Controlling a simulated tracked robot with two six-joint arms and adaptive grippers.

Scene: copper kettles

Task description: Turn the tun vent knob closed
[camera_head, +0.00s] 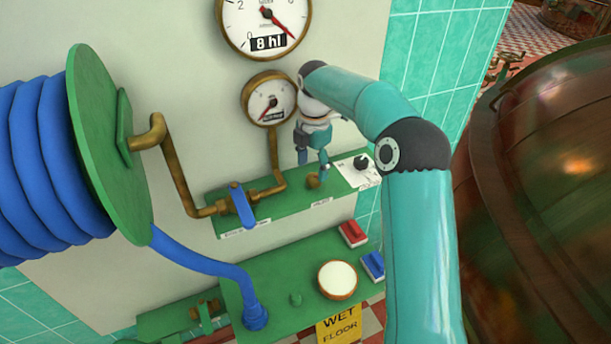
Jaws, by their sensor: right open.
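My right gripper (312,164) is open, with its fingers pointing down above the upper green panel. A small brass knob (313,182) stands on that panel just below the fingertips; I cannot tell whether they touch it. A black knob (361,162) sits on a white plate to the right of the gripper. The labels are too small to read, so I cannot tell which one is the tun vent knob. My left gripper is not in view.
A brass pipe with a blue lever (242,205) lies left of the gripper. Two gauges, one large (264,22) and one small (268,97), hang above. A blue hose reel (100,140) fills the left. A lower green panel (275,277) holds red and blue switches. A large copper vessel (550,200) stands right.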

